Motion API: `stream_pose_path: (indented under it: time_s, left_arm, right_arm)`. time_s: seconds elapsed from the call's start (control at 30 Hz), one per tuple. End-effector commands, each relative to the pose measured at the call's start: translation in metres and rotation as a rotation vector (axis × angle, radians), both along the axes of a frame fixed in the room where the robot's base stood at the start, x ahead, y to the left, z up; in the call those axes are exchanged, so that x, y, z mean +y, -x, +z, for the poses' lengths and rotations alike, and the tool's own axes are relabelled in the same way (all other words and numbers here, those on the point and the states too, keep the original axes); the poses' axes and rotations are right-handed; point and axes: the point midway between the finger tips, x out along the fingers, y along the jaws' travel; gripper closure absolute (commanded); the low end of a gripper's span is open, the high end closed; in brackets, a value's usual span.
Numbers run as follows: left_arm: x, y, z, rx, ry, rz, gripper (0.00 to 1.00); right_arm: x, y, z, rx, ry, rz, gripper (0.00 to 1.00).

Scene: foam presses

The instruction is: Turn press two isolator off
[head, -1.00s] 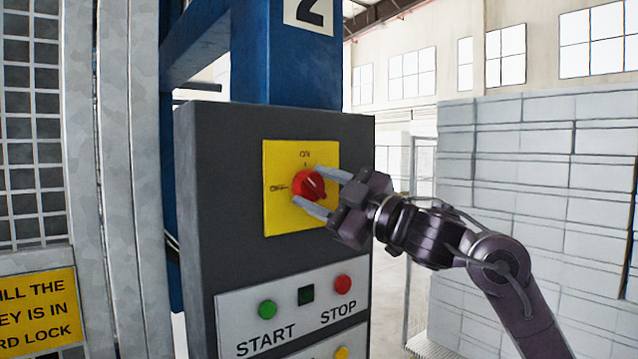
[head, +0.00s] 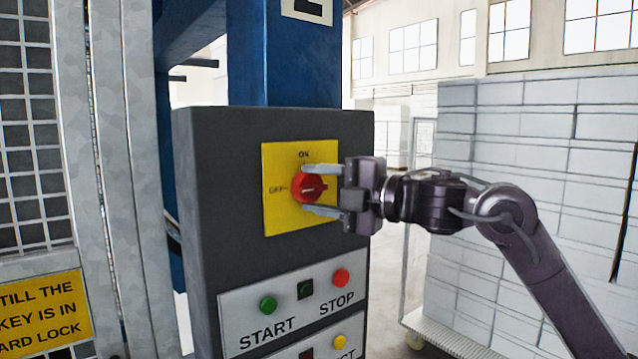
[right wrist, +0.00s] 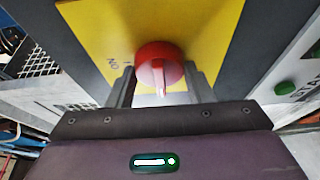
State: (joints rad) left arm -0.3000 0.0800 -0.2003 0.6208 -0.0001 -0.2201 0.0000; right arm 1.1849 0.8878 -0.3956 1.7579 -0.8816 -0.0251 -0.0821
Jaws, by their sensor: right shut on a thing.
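The isolator is a red rotary knob (head: 309,187) on a yellow plate (head: 281,223), with ON marked above it and OFF to its left. The plate is on the grey control box (head: 211,180) of the press marked with a partly cut-off number. My right gripper (head: 319,191) is shut on the red knob, one finger above it and one below. The knob's white line lies about level, along the OFF side direction. In the right wrist view the red knob (right wrist: 160,62) sits between the two fingers. My left gripper is not in view.
Below the isolator, a panel carries a green START button (head: 268,304) and a red STOP button (head: 341,277). A mesh guard (head: 30,150) with a yellow sign (head: 45,310) stands at left. Stacked pale blocks (head: 530,160) stand behind my right arm.

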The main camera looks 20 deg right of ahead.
Motion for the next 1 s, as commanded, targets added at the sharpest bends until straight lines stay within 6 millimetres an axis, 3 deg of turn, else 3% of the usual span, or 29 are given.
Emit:
stream_pose_path:
  time_s: [0.57,0.6,0.73,1.0]
  left_arm:
    - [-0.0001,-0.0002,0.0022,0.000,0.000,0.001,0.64]
    - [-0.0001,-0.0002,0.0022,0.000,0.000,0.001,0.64]
    - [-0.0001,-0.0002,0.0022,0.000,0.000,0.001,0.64]
    - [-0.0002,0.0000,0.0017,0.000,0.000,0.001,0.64]
  right_arm:
    - [0.0006,0.0001,-0.0011,-0.009,0.031,0.001,0.76]
    - [0.0006,0.0001,-0.0011,-0.009,0.031,0.001,0.49]
    - [0.0005,0.0001,-0.0009,-0.009,0.029,0.001,0.32]
    - [0.0000,0.0004,-0.0006,-0.010,0.029,0.000,0.31]
